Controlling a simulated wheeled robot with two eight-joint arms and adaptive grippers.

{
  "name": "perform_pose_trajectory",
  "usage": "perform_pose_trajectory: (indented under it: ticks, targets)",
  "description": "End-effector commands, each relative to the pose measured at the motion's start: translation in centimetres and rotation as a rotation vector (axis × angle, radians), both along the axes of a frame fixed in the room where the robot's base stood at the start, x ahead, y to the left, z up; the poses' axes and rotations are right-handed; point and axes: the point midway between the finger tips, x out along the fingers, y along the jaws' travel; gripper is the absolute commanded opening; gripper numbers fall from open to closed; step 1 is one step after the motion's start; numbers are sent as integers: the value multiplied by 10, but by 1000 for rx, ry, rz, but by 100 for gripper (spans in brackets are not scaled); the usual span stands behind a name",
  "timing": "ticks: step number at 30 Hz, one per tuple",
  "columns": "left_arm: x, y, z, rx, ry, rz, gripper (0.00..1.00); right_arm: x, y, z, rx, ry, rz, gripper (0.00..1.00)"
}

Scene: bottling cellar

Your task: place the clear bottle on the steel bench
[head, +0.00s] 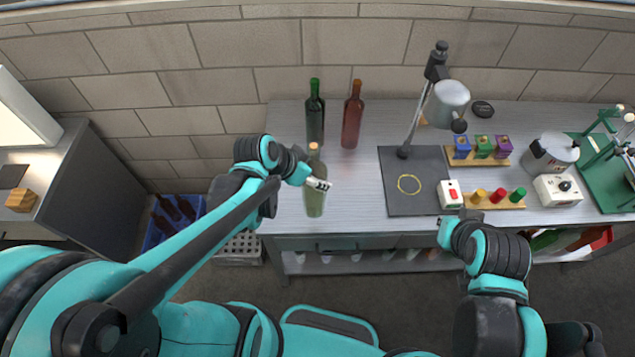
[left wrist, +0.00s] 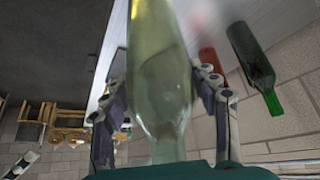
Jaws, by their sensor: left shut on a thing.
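The clear bottle (head: 314,202), pale yellow-green with an orange top, is upright near the front edge of the steel bench (head: 345,190). My left gripper (head: 316,181) is shut on it at its upper part. In the left wrist view, the bottle (left wrist: 158,65) lies between the two fingers (left wrist: 160,95). I cannot tell whether its base touches the bench. My right gripper (head: 445,228) is at the bench's front edge, and its fingers cannot be made out.
A green bottle (head: 315,118) and a red-brown bottle (head: 352,118) stand behind. A dark mat (head: 415,178) with a yellow ring lies to the right, with a lamp (head: 447,100) over it. A blue crate (head: 153,238) of bottles is at lower left. Bench between bottles and mat is clear.

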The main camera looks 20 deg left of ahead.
Motion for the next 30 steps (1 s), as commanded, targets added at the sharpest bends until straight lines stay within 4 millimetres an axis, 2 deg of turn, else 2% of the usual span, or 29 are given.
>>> perform_pose_trajectory:
  ticks: [1, 9, 15, 21, 30]
  targets:
    - [11, 1, -7, -1, -2, 0, 0, 0, 0, -5, 0, 0, 0, 0]
    - [59, 5, -35, -1, -2, 0, 0, 0, 0, -16, 0, 0, 0, 0]
    - [84, 8, -50, -1, -2, 0, 0, 0, 0, -20, 0, 0, 0, 0]
    - [91, 9, -57, -1, -2, 0, 0, 0, 0, -21, 0, 0, 0, 0]
    - [91, 9, -92, -2, -1, 1, 0, 0, 0, -30, 0, 0, 0, 0]
